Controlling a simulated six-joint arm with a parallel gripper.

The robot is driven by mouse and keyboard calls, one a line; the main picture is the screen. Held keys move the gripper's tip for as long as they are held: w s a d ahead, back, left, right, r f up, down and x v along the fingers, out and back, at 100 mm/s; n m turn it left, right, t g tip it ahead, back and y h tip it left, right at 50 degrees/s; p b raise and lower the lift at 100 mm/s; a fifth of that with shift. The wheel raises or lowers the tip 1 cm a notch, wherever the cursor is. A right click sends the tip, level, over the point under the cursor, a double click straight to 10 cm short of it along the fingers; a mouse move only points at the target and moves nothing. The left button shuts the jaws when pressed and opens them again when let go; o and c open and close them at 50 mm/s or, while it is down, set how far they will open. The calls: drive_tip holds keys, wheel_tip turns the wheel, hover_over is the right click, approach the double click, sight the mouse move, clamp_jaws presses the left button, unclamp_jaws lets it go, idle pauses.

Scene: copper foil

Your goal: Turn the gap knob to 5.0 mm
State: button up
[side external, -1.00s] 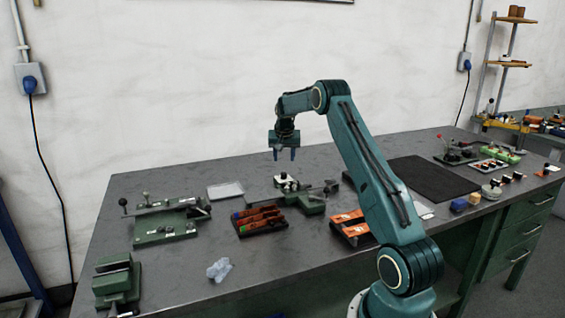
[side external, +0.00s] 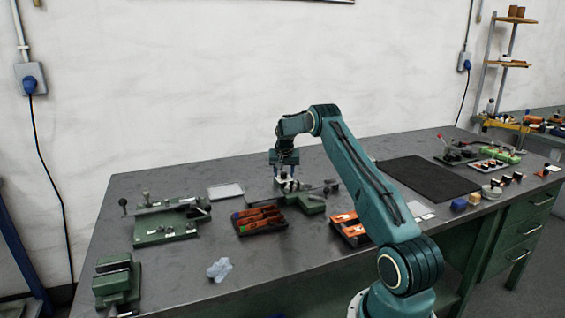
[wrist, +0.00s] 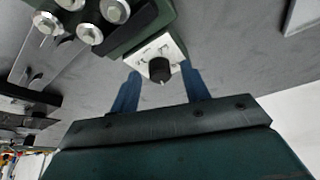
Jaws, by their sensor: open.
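The gap knob (wrist: 160,69) is a small black knob with a light pointer mark, set on a white dial plate (wrist: 150,50) at the end of a green device. The dial's figures are too small to read. In the wrist view my gripper (wrist: 157,75) is open, with one blue finger on each side of the knob and a gap to it on both sides. In the side view my gripper (side external: 284,172) is lowered over the green device (side external: 308,203) and hides the knob.
An orange-and-black tray of tools (side external: 262,229) stands in front of the device. A clear flat plate (side external: 226,191) lies behind to the left. A green fixture (side external: 165,222) stands farther left. A black mat (side external: 428,182) lies to the right.

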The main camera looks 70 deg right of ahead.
drive_tip(key=c, duration=1)
drive_tip(key=shift+n, duration=0.5)
drive_tip(key=n+t, duration=0.1)
drive_tip(key=n, duration=0.1)
drive_tip(key=shift+s+d+n+y, duration=0.1)
drive_tip(key=shift+n+y, duration=0.2)
drive_tip(key=n+t+y, duration=0.1)
drive_tip(key=n, duration=0.2)
drive_tip(key=shift+d+n, duration=0.1)
drive_tip(key=shift+n, duration=0.2)
drive_tip(key=n+y, duration=0.1)
drive_tip(key=n, duration=0.1)
drive_tip(key=n+y, duration=0.1)
drive_tip(key=n, duration=0.1)
drive_tip(key=shift+s+d+n+t, duration=0.1)
drive_tip(key=shift+n+t, duration=0.3)
drive_tip(key=shift+n+y, duration=0.4)
drive_tip(key=shift+n, duration=0.6)
